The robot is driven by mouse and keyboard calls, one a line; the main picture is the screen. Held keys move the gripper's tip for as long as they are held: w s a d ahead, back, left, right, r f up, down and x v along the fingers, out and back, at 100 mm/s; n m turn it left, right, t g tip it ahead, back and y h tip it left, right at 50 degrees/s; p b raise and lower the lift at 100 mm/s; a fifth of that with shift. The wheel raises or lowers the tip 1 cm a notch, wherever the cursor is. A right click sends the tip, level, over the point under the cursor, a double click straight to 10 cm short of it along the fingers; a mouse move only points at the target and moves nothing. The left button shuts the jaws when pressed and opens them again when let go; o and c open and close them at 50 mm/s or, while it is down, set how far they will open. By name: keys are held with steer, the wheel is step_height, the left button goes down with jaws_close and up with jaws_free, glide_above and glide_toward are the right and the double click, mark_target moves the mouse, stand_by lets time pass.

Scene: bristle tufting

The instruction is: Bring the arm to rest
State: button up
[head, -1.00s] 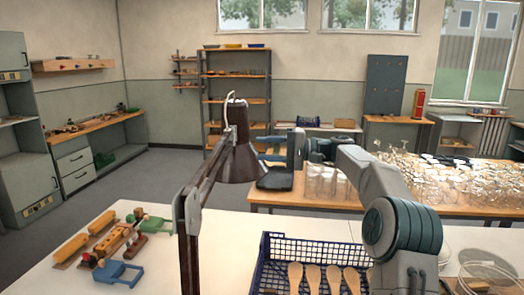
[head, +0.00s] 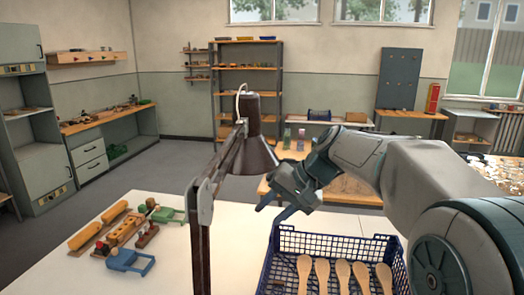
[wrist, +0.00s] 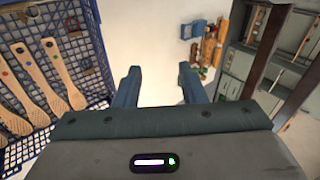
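My gripper (head: 268,214) is in the air above the white table (head: 172,278), just right of the brown lamp post and at the upper left of the blue crate. In the wrist view its two fingers (wrist: 160,88) stand apart with nothing between them, and bare table shows past them. My arm reaches in from the right side of the head view.
A brown lamp (head: 257,156) on a post stands close left of my gripper. Yellow, wooden, green and blue tools (head: 129,259) lie at the table's left. A wooden table (head: 350,187) stands behind.

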steer(key=s+d+f+n+h, duration=0.1)
steer(key=s+d+f+h, duration=0.2)
steer(key=s, duration=0.8)
steer(key=s+d+f+t+h, duration=0.1)
steer(key=s+d+f+h, duration=0.3)
steer(key=s+d+f, duration=0.4)
steer(key=s+d, duration=0.1)
steer(key=s, duration=0.2)
steer(key=shift+s+d+f+n+t, duration=0.2)
steer(key=shift+d+n+t, duration=0.1)
steer(key=shift+n, duration=0.1)
